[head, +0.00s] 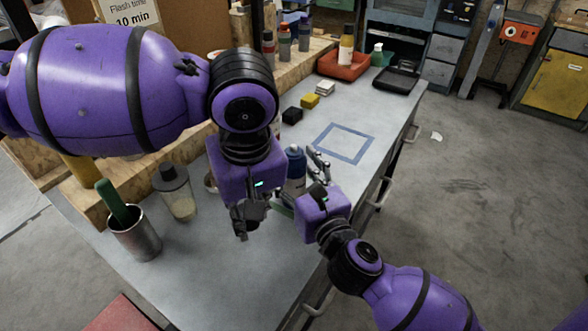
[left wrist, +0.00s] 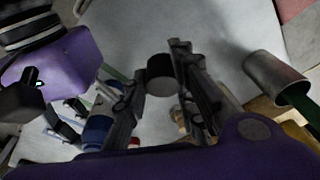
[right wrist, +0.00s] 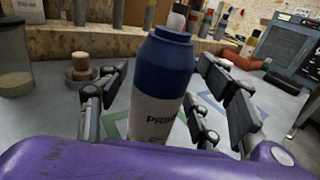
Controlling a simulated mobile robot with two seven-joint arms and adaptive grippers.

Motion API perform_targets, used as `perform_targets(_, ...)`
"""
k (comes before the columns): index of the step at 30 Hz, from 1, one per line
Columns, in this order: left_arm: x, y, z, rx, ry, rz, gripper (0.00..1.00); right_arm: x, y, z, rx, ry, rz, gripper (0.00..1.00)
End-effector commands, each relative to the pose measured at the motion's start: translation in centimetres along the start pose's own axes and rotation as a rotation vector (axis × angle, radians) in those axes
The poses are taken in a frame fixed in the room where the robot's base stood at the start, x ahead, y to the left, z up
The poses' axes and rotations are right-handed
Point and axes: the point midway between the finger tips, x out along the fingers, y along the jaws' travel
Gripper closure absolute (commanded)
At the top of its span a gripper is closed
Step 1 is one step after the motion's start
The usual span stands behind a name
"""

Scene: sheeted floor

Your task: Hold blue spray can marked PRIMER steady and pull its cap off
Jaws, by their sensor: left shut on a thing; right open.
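The blue spray can (right wrist: 158,85), with a white lower body reading "PRIM…", is upright between the spread fingers of my right gripper (right wrist: 170,112). Its blue shoulder shows with no cap over it, and a small pale nozzle (right wrist: 177,20) appears on top. The can also shows in the head view (head: 295,166), partly behind my grippers. My right gripper (head: 318,175) is open around it. My left gripper (head: 246,222) is shut on a short dark cylindrical cap (left wrist: 162,75), held to the left of the can and apart from it. Green tape (right wrist: 115,128) lies by the can's base.
A jar with a dark lid (head: 178,195) and a metal cup (head: 138,240) with a green-handled brush stand at left. A blue tape square (head: 345,143) is empty. A yellow block (head: 310,101), red tray (head: 343,66) and black tray (head: 396,80) lie farther back.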

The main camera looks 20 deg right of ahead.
Motion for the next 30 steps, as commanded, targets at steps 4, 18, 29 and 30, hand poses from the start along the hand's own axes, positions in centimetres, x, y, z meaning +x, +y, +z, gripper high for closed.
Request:
perform_targets(4, -0.1, 0.0, 0.0, 0.0, 0.001, 0.0, 1.0, 0.0, 0.0, 0.3, 0.0, -0.001, 0.0, 0.4)
perform_targets(18, 1.4, 0.0, 0.3, 0.001, -0.014, -0.001, 1.0, -8.5, 0.0, 0.0, 0.002, 0.005, 0.0, 0.4)
perform_targets(29, 2.3, 0.1, 0.5, 0.001, -0.021, -0.002, 1.0, -12.0, 0.0, 0.3, 0.0, 0.001, 0.0, 0.4)
perform_targets(30, 2.2, 0.1, 0.5, 0.001, -0.021, -0.002, 1.0, -12.1, 0.0, 0.3, 0.0, 0.0, 0.0, 0.4)
